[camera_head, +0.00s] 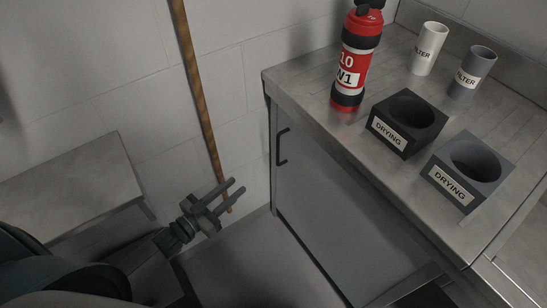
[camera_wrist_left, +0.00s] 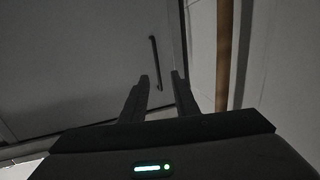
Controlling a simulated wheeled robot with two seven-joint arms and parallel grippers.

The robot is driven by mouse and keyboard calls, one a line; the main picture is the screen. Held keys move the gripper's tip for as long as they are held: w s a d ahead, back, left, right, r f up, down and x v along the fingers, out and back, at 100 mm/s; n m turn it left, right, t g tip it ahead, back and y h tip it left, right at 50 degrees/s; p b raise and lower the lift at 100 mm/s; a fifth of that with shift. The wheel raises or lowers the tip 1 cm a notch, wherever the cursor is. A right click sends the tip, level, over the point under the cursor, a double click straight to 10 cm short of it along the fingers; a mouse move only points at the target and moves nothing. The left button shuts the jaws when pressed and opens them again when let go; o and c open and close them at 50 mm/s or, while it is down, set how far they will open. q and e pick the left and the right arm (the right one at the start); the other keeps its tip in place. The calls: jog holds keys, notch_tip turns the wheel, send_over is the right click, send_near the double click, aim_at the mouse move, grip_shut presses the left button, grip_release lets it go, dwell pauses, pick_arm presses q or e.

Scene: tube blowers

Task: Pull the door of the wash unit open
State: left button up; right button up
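The wash unit is a grey metal cabinet with a worktop (camera_head: 300,97) at the right of the head view. Its flat grey door (camera_head: 335,215) looks shut. A dark vertical bar handle (camera_head: 281,147) sits near the door's left edge. The door (camera_wrist_left: 75,65) and handle (camera_wrist_left: 155,62) also show in the left wrist view. My left gripper (camera_head: 236,186) is open and empty, left of and lower than the handle in the head view. In the wrist view the handle appears ahead, between and beyond the fingertips (camera_wrist_left: 160,78), not touched. My right gripper is not in view.
A red bottle (camera_head: 354,62), two filter cups (camera_head: 429,48) (camera_head: 473,72) and two drying blocks (camera_head: 406,124) (camera_head: 468,171) stand on the worktop. A brown pole (camera_head: 197,90) leans at the wall behind my gripper. A grey surface (camera_head: 75,190) is at left.

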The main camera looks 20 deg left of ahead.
pick_arm(q)
jog(key=r, duration=0.1)
jog(key=r+h, duration=0.1)
jog(key=shift+d+r+m, duration=0.2)
jog(key=shift+r+m, duration=0.1)
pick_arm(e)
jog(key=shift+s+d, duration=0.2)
pick_arm(q)
jog(key=shift+w, duration=0.2)
